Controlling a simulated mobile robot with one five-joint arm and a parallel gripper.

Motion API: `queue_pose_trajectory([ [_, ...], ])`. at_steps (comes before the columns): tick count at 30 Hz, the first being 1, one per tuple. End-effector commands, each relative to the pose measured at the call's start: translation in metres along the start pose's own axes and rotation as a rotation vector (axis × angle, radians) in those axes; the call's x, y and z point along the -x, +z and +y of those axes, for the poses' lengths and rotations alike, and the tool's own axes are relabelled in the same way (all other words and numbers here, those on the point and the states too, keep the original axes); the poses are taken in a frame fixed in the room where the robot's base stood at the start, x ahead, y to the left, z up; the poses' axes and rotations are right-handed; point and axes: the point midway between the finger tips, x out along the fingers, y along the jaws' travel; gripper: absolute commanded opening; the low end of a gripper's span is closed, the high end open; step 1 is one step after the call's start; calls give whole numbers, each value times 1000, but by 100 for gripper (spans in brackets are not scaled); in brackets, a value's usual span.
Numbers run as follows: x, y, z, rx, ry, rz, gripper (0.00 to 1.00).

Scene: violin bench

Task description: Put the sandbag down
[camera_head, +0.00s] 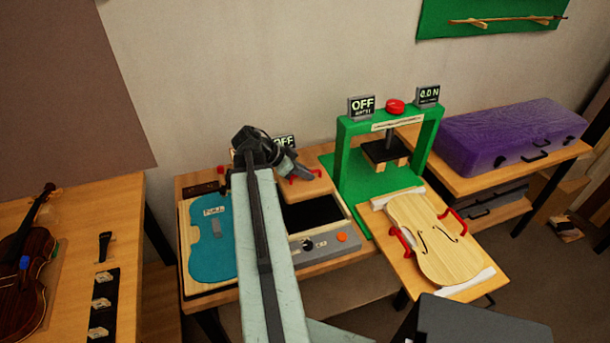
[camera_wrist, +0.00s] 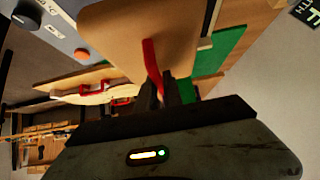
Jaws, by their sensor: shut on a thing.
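My gripper (camera_head: 301,173) is shut on the red handle (camera_wrist: 152,62) of a tan, smooth-faced thing, which appears to be the sandbag (camera_wrist: 125,22). In the head view the sandbag (camera_head: 312,187) shows to the right of my arm, at the back of the bench, beyond the black plate (camera_head: 318,214). My arm hides part of it. In the wrist view the sandbag fills the upper middle, with the fingers (camera_wrist: 165,92) around its handle. I cannot tell whether its underside touches anything.
A green press (camera_head: 345,175) stands just right of the sandbag. A grey control box (camera_head: 325,246) with an orange button lies in front of the black plate. A teal violin-shaped piece (camera_head: 208,245) is at left; a pale violin plate (camera_head: 425,240) lies on a board at right.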

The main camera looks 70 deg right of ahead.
Motion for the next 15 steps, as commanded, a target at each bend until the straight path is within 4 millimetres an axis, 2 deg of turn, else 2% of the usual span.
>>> queue_pose_trajectory([
  [1, -8, 7, 0, 0, 0, 2, 0],
  [9, -30, 29, 0, 0, 0, 2, 0],
  [15, -38, 37, 0, 0, 0, 2, 0],
])
